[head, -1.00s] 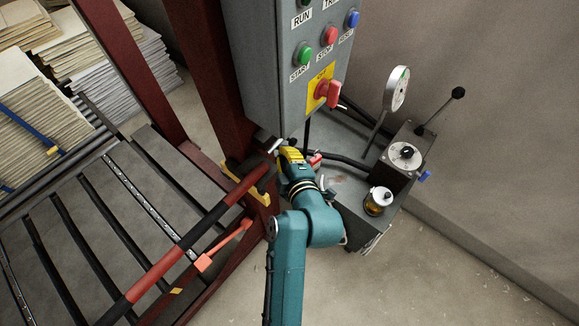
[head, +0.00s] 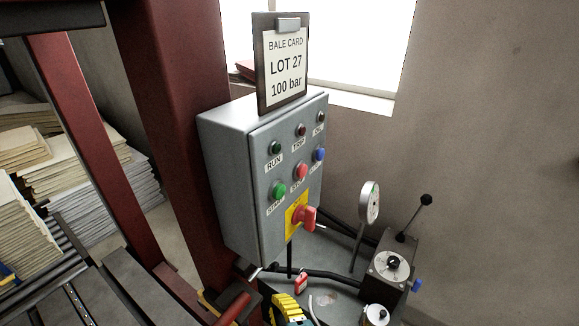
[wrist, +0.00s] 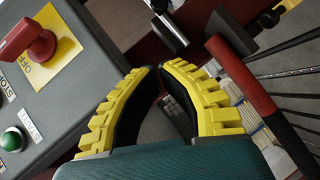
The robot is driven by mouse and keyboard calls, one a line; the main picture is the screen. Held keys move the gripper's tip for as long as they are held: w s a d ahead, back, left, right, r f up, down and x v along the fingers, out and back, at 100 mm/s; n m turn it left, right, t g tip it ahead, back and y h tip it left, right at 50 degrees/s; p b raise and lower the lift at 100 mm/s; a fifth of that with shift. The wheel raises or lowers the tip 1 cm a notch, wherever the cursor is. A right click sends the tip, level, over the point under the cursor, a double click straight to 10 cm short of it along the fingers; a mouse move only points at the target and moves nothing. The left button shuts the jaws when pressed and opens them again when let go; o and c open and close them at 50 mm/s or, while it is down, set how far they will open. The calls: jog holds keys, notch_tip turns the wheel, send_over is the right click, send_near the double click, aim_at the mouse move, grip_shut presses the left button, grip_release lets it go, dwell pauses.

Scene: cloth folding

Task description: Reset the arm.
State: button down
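My gripper (wrist: 157,68) has two yellow ribbed fingers with dark inner pads. In the wrist view the fingers lean towards each other, with a narrow gap at the tips and nothing between them. In the head view the yellow part of my gripper (head: 288,312) is at the bottom edge, and the rest of my arm is out of frame. The grey control box (head: 225,150) stands above and behind it. Its red switch on a yellow plate (head: 307,216) also shows at upper left in the wrist view (wrist: 40,45), close to my left finger.
A red and black bar (wrist: 240,75) passes just right of my fingers. The clipboard card (head: 284,65) stands on the box. A gauge (head: 369,203), a lever unit (head: 391,266) and an oil cup (head: 376,315) are to the right. Paper stacks (head: 100,195) lie left, behind the red posts.

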jog(key=d+r+m+t+h, duration=0.1)
jog(key=d+r+t, duration=0.15)
jog(key=r, duration=0.75)
jog(key=d+r+m+t, duration=0.1)
jog(key=r+t, duration=0.2)
jog(key=r, duration=0.8)
jog(key=s+d+r+m+t+h, duration=0.25)
jog(key=s+r+m, duration=0.25)
jog(key=r+m, duration=0.25)
jog(key=s+d+r+m+t+h, duration=0.1)
jog(key=s+d+r+m+h, duration=0.4)
jog(key=m, duration=0.4)
notch_tip(320, 180, up, 32)
jog(key=a+m+y+p, duration=0.1)
jog(key=y+p, duration=0.1)
jog(key=p, duration=3)
jog(key=shift+w+r, duration=0.2)
